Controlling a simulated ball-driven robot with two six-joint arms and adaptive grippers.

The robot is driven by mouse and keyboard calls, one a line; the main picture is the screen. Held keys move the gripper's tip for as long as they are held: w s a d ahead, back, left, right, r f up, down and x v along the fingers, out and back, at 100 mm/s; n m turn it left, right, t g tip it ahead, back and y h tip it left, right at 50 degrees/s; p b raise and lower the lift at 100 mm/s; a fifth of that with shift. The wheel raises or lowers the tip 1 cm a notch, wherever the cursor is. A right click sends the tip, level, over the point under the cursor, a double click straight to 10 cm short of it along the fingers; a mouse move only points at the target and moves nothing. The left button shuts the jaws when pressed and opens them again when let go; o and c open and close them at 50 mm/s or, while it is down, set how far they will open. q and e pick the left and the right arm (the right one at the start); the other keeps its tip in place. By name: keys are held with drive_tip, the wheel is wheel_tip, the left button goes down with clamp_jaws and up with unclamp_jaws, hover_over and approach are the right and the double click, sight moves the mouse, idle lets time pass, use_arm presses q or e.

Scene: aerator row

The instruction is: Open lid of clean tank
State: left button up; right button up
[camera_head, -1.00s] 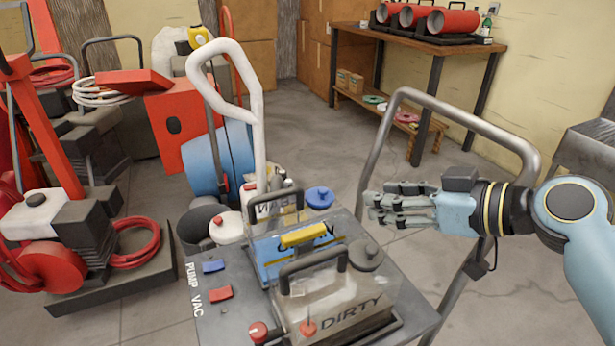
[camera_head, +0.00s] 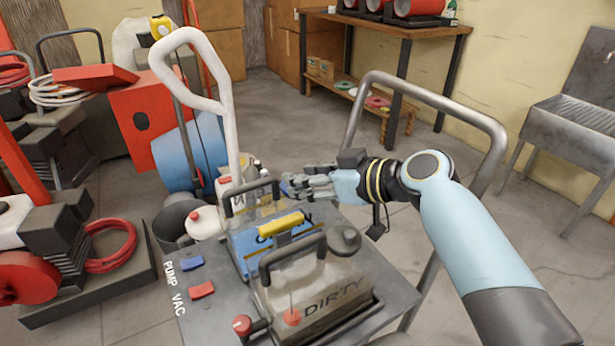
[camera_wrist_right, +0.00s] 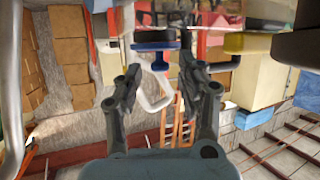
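My right gripper (camera_head: 306,186) reaches in from the right over the back of the cart, by the rear tank (camera_head: 262,207) with a black handle; that tank's lettering is only partly readable. In the right wrist view the gripper (camera_wrist_right: 158,75) is open, its two fingers apart. A blue cap (camera_wrist_right: 152,42) sits beyond and between the fingertips, with no contact that I can make out. A blue panel (camera_head: 250,257) with partly covered letters and a yellow handle (camera_head: 281,230) stands before the rear tank. My left gripper is out of view.
The cart's metal push bar (camera_head: 440,100) rises behind my right arm. A sink (camera_head: 565,115) stands at right. Floor between is clear.

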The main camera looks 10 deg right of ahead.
clamp_jaws()
